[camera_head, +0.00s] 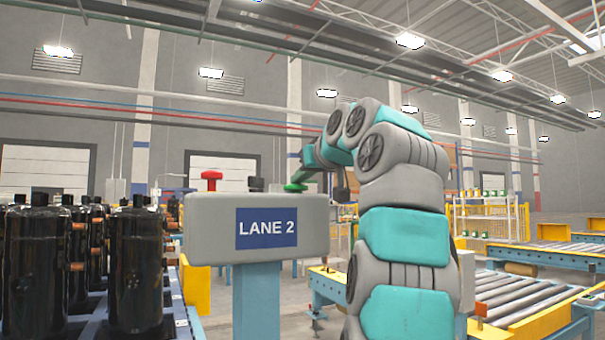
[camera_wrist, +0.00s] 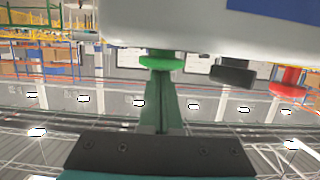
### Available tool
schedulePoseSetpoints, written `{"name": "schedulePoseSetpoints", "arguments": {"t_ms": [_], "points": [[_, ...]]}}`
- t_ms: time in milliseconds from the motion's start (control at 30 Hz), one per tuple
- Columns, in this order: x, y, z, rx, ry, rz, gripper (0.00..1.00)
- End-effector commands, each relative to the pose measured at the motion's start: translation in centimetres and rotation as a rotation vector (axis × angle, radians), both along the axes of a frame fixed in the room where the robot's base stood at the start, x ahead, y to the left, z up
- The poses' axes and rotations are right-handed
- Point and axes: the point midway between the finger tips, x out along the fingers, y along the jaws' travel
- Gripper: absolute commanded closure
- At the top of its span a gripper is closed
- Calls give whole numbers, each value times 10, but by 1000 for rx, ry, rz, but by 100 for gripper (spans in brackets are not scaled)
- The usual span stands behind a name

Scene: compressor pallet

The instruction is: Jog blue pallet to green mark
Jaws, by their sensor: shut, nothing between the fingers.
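A grey control box marked LANE 2 (camera_head: 210,225) stands on a blue post. On its top are a red mushroom button (camera_head: 212,178), a black knob (camera_head: 256,183) and a green button (camera_head: 293,188). In the wrist view the box is upside down, with the green button (camera_wrist: 162,62) straight ahead of my fingers. My gripper (camera_head: 301,177) is shut and empty, its fingertips (camera_wrist: 160,76) right at the green button; I cannot tell whether they touch it. Black compressors (camera_head: 134,265) stand at the left on a pallet, mostly hidden. I see no green mark.
A roller conveyor (camera_head: 520,295) with a blue frame and yellow parts lies at the right, behind my arm. Yellow fencing (camera_head: 490,220) stands farther back. The post and box stand between the compressors and my arm.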

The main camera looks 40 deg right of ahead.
Motion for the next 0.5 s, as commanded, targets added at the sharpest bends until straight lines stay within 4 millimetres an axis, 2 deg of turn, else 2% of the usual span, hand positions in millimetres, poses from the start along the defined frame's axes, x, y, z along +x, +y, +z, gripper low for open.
{"name": "schedulePoseSetpoints", "arguments": {"t_ms": [133,200,500], "points": [[-4,13,37,-4,-6,4,100],[-21,17,35,-6,-15,3,100],[-80,32,55,-11,-26,1,100]]}}
